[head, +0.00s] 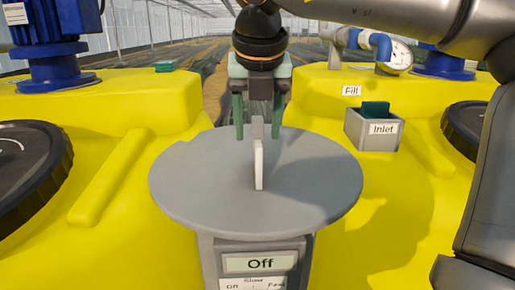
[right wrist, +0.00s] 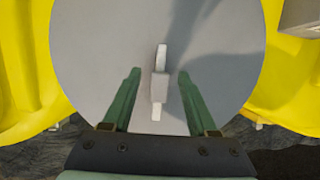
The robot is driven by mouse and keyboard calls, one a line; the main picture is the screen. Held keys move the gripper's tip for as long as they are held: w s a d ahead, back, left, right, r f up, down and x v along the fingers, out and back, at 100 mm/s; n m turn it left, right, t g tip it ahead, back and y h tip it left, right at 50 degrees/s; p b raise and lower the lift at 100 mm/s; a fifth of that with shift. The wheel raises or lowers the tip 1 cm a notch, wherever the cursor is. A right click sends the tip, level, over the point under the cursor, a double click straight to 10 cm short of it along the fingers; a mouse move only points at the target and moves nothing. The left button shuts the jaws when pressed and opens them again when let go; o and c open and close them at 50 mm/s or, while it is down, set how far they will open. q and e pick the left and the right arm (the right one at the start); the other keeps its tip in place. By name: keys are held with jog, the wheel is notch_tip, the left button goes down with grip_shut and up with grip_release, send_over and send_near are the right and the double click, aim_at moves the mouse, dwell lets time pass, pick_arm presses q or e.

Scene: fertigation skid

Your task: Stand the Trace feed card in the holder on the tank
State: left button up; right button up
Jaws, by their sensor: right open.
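A thin white card (head: 259,168) stands edge-on on the grey round top, with a grey block (right wrist: 159,87) at its upper edge; no writing on it is readable from here. My right gripper (head: 258,125) is open above the round top. In the right wrist view its two green fingers (right wrist: 160,98) lie on either side of the grey block, with a gap on each side. A grey open box holder (head: 361,134) labelled "Inlet" sits on the right yellow tank, with a dark green piece (head: 375,110) in it. My left gripper is out of view.
The grey round top (head: 200,185) is otherwise clear, on a pedestal with an "Off" display (head: 260,263). Yellow tanks (head: 110,130) flank it, with black lids (head: 30,165). A "Fill" label (head: 351,91), blue pipe (head: 380,45) and gauge (head: 400,55) stand behind the holder.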

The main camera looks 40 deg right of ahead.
jog(key=shift+x, duration=1.2)
grip_shut()
